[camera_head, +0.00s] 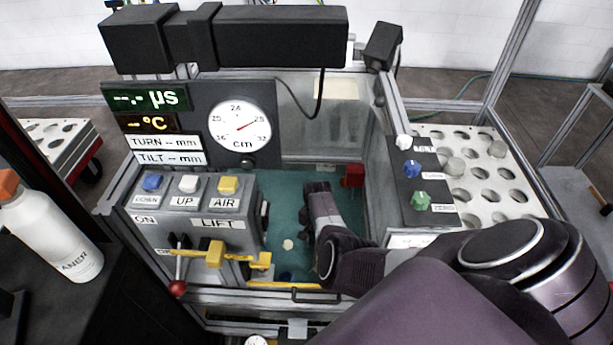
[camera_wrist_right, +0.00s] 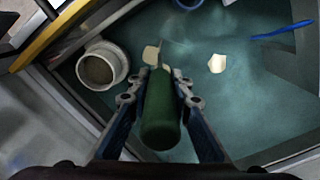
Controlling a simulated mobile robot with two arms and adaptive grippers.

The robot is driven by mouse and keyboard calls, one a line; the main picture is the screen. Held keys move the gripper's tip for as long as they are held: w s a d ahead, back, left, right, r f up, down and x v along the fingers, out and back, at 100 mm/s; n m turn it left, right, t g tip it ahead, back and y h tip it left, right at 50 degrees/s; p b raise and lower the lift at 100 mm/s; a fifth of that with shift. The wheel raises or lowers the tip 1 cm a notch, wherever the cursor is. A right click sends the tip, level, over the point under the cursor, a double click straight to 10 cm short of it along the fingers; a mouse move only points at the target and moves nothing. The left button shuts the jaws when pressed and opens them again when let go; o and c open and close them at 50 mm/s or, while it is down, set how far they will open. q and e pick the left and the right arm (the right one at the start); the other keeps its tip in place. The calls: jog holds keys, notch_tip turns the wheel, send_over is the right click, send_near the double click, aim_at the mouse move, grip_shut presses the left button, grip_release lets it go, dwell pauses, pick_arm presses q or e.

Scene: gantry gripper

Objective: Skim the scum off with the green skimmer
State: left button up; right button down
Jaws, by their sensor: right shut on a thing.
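In the right wrist view my right gripper (camera_wrist_right: 160,85) is shut on the green handle of the skimmer (camera_wrist_right: 160,112), over the teal liquid. A thin grey part and small pale shapes (camera_wrist_right: 151,55) show just past the handle; I cannot tell whether they are skimmer head or scum. A separate pale scum patch (camera_wrist_right: 217,63) lies on the liquid to the right of the handle. In the head view a pale patch (camera_head: 287,244) shows in the tank (camera_head: 283,195), beside my right arm, whose fingers and skimmer I cannot make out there. My left gripper is not in view.
A white round cup (camera_wrist_right: 103,66) is left of the gripper, near the tank's yellow edge (camera_wrist_right: 50,35). A blue rod (camera_wrist_right: 284,31) lies at the upper right. The lift control box (camera_head: 195,215) stands left of the tank, a perforated tray (camera_head: 480,175) right. A white bottle (camera_head: 48,230) is far left.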

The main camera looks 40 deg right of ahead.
jog(key=s+d+r+p, duration=0.1)
jog(key=r+p, duration=0.2)
jog(key=r, duration=0.5)
jog(key=s+d+r+p, duration=0.1)
jog(key=r+p, duration=0.3)
jog(key=r, duration=0.4)
jog(key=shift+s+d, duration=0.4)
jog(key=shift+d, duration=0.3)
dwell(0.5)
